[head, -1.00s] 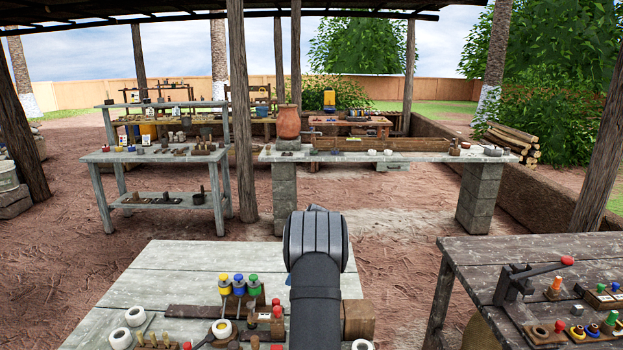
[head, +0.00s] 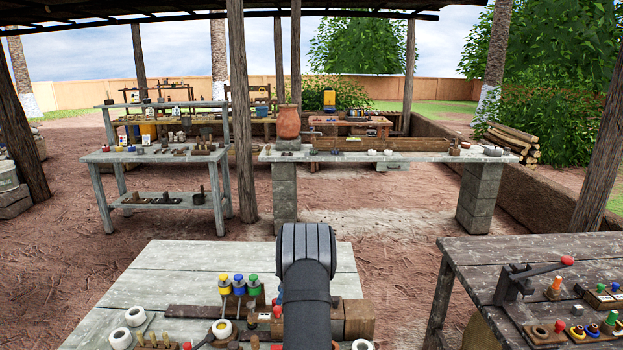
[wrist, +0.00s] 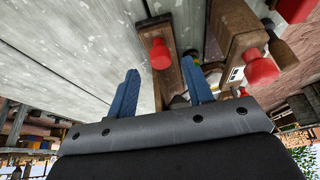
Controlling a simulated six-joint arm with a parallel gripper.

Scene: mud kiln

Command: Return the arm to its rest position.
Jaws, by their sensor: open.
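My arm rises over the near pale wooden table (head: 180,262) in the head view, with its dark links in front of the table's right part. The gripper itself is hidden there. In the wrist view my gripper (wrist: 163,92) shows two blue fingers spread apart with nothing held between them. Behind the fingers are a wooden piece with a red knob (wrist: 160,54) and another wooden block with a red knob (wrist: 260,66). I cannot tell whether either finger touches them.
The near table holds white rings (head: 121,338), yellow, blue and green-topped tools (head: 239,284) and a wooden block (head: 358,318). A darker table (head: 470,265) with a lever and knobs stands at right. The near table's back left is clear.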

